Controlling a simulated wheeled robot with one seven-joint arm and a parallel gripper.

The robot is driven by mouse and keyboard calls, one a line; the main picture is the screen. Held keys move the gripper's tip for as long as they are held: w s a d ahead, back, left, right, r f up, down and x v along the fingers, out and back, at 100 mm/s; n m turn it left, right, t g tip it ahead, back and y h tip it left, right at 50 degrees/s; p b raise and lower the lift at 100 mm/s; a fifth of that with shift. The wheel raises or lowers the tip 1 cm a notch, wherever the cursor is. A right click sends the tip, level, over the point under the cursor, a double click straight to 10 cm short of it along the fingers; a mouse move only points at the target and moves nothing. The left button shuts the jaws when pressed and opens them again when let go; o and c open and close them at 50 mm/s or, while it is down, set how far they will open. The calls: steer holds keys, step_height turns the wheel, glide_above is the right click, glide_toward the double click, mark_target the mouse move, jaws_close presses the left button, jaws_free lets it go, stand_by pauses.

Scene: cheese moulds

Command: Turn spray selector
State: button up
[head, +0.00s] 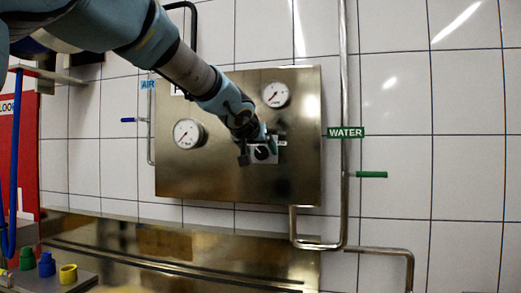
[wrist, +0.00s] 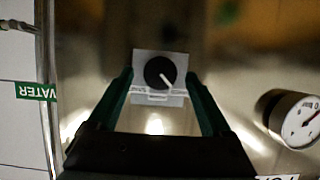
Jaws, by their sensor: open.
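The spray selector is a black round knob (wrist: 160,73) with a white pointer line, on a pale square plate (wrist: 142,62) fixed to the metal panel. In the wrist view its pointer slants to the lower right. In the head view the knob (head: 262,153) is partly hidden by my gripper. My gripper (wrist: 160,82) is open, with one green finger on each side of the knob in the wrist view. The fingers show gaps to the knob, and I cannot tell how far they are from the panel.
The brass-coloured panel (head: 215,180) carries two gauges, one at left (head: 188,133) and one at top (head: 275,95). A vertical pipe (head: 344,80) with a green-handled valve (head: 371,174) and a WATER label (head: 346,132) runs right of it. Coloured fittings (head: 46,264) sit at lower left.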

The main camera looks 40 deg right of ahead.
steer(key=shift+w+d+f, duration=0.25)
steer(key=shift+w+d, duration=0.05)
steer(key=shift+d, duration=0.25)
jaws_close()
stand_by(0.4)
steer(key=shift+f, duration=0.1)
